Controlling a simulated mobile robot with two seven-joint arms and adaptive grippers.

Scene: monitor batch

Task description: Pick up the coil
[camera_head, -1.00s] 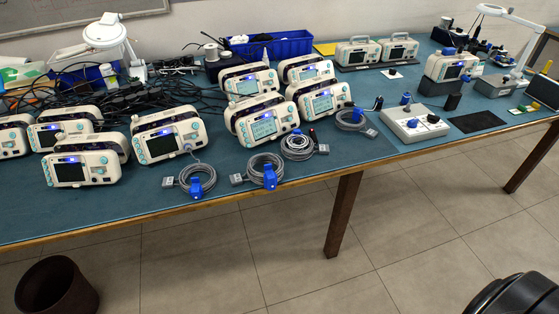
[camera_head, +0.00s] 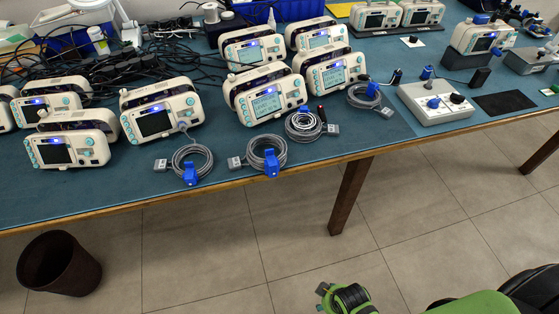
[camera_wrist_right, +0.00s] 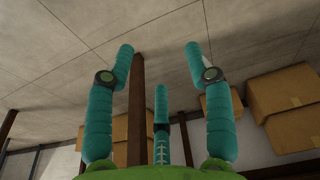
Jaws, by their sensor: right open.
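Several grey cable coils lie along the front of the blue-topped table: one at the left (camera_head: 191,160), one beside it (camera_head: 267,154), one behind (camera_head: 303,126) and one to the right (camera_head: 364,97). Most have a blue clip and a grey plug. I cannot tell which one the task means. My right gripper (camera_head: 345,298) shows at the bottom edge of the head view, below the table's front edge and apart from the coils. In the right wrist view its teal fingers (camera_wrist_right: 160,65) are spread and empty. My left gripper is out of view.
White monitors (camera_head: 155,115) stand close behind the coils, with black cables (camera_head: 130,65) farther back. A white control box (camera_head: 436,103) and a black mat (camera_head: 504,103) lie right of the coils. A table leg (camera_head: 350,193) and a dark bin (camera_head: 58,262) are below. Cardboard boxes (camera_wrist_right: 288,90) show in the wrist view.

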